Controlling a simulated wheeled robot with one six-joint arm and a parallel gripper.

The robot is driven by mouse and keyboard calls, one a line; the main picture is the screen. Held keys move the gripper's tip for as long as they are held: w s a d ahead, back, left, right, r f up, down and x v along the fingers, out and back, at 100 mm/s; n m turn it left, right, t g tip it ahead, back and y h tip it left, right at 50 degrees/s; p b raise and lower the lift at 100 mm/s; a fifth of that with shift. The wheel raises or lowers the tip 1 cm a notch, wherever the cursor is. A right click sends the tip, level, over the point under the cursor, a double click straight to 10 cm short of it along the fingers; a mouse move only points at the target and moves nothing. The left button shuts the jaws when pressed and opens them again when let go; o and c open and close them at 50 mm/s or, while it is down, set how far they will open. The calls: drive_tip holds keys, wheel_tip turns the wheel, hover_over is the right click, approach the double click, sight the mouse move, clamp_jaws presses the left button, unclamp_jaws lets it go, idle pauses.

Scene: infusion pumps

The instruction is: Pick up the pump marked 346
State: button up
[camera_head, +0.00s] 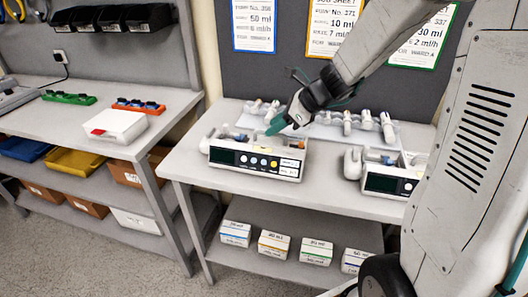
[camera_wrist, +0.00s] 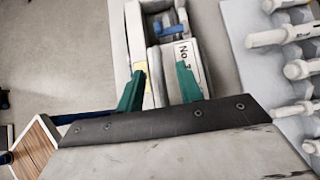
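A white pump (camera_head: 255,158) with a dark display and coloured buttons stands on the right-hand table. Its front label is too small to read. A second white pump (camera_head: 385,182) stands to its right, partly hidden by my arm. My gripper (camera_head: 278,124), with green fingers, is above the back of the first pump in the head view. In the wrist view my gripper (camera_wrist: 160,84) is open and empty. A pump (camera_wrist: 163,50) extends between and beyond the fingertips, with a label starting "No"; a finger hides the rest. I cannot tell whether the fingers touch it.
Several white syringes (camera_head: 347,124) lie in a row on a pale rack behind the pumps. Boxes (camera_head: 273,243) stand on the lower shelf. Paper sheets (camera_head: 254,27) hang on the grey board. Another table (camera_head: 60,118) at left holds a white case (camera_head: 118,127).

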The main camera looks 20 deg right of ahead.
sight(259, 146)
drive_tip(key=x, duration=0.4)
drive_tip(key=shift+w+a+f, duration=0.1)
drive_tip(key=shift+a+f, duration=0.15)
clamp_jaws()
drive_tip(key=shift+r, duration=0.1)
idle(1.1)
